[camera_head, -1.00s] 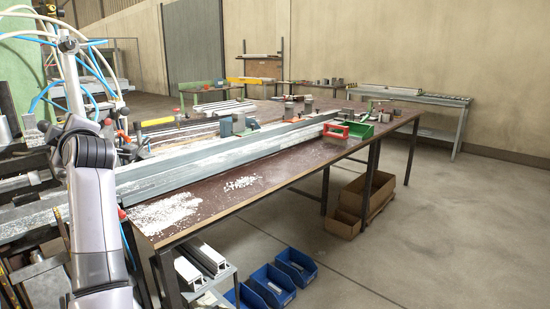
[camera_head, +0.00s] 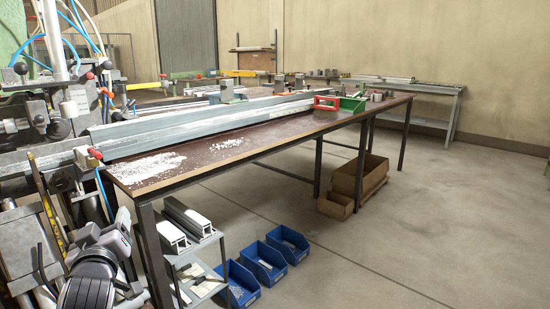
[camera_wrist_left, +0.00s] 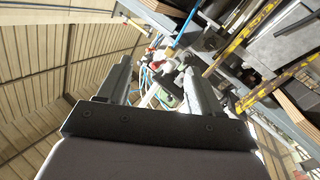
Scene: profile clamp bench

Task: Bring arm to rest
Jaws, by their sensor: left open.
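My left arm (camera_head: 92,284) is low at the bottom left of the head view, beside the near end of the bench and below its top. In the left wrist view my left gripper (camera_wrist_left: 158,88) has its two dark fingers spread apart, with nothing held between them. Beyond the fingers are blurred clamp parts and blue hoses. My right gripper is in neither view.
A long grey profile (camera_head: 200,122) lies along the brown workbench (camera_head: 262,140), with white chips near it. Profile offcuts (camera_head: 188,220) lie on a low shelf. Blue bins (camera_head: 264,262) and cardboard boxes (camera_head: 360,178) stand on the floor. The floor at right is clear.

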